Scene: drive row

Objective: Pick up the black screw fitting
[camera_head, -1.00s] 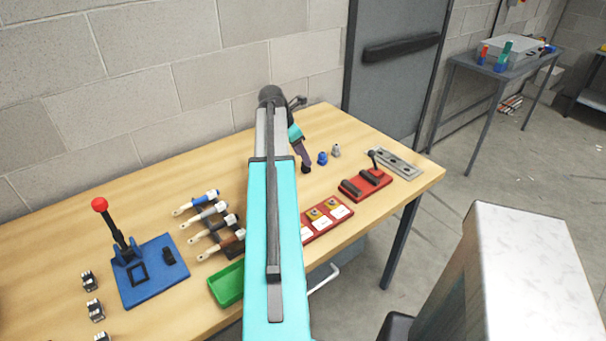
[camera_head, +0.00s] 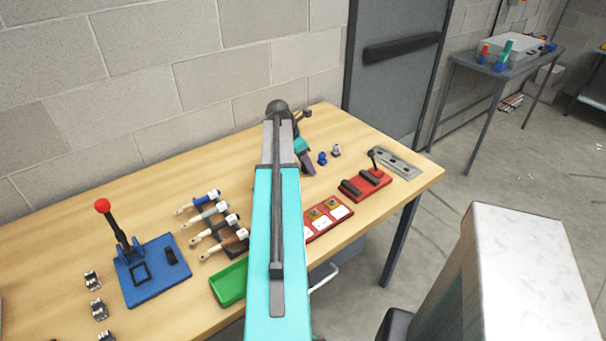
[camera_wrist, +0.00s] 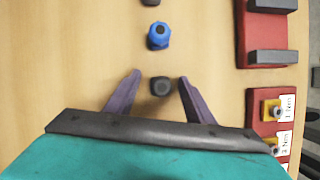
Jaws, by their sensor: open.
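The black screw fitting (camera_wrist: 160,86) stands on the wooden table. In the wrist view it shows between the two purple fingers of my gripper (camera_wrist: 160,77), with a gap on either side. The fingers are open and hold nothing. How far their tips are above the table is hard to tell. In the head view my gripper (camera_head: 309,172) is low over the table, and the black fitting is hidden behind it and my arm.
A blue fitting (camera_wrist: 158,36) stands just beyond the fingertips, with a grey fitting (camera_head: 336,150) behind it. A red labelled tray (camera_head: 328,217) and a red lever fixture (camera_head: 365,184) lie to the right. A green bin (camera_head: 231,283) is nearer.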

